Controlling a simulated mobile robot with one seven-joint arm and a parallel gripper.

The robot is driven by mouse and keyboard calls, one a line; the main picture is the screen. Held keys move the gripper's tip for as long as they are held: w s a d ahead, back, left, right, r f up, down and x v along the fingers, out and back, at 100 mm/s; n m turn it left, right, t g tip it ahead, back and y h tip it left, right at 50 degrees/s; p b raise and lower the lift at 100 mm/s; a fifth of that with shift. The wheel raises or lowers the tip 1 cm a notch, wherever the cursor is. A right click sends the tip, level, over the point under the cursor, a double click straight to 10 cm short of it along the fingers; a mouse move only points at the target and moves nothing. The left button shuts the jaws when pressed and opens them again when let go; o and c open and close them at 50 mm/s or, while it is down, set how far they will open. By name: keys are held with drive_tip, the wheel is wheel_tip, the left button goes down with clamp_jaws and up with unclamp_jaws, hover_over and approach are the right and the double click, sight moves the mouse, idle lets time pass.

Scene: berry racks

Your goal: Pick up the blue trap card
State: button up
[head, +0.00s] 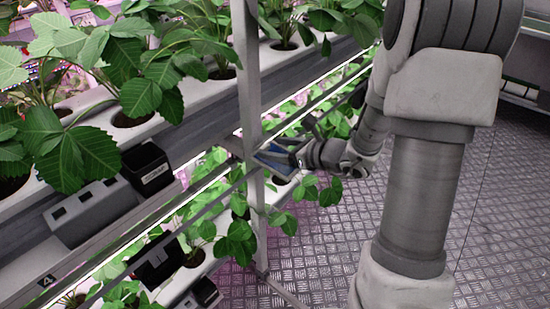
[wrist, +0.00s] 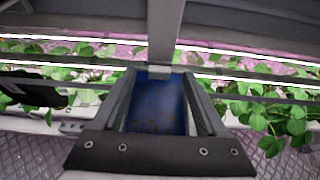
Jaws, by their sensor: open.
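The blue trap card (wrist: 158,104) hangs at a grey rack post (wrist: 165,32) in the wrist view, below a small light clip at its top edge. My gripper (wrist: 158,80) is open, with one finger along each side of the card. I cannot tell whether either finger touches it. In the head view, my gripper (head: 272,150) is at the post, and the blue card (head: 279,159) shows in part between its fingers. The rest of the card is hidden by the gripper.
The upright post (head: 247,70) stands beside my gripper, with rack rails running past it. Leafy plants (head: 150,70) fill the white gutters on the left and below. A grey box (head: 95,212) and a black box (head: 147,168) sit on the rack. The metal floor (head: 330,240) is clear.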

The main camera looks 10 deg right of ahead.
drive_tip(key=shift+x, duration=0.95)
clamp_jaws()
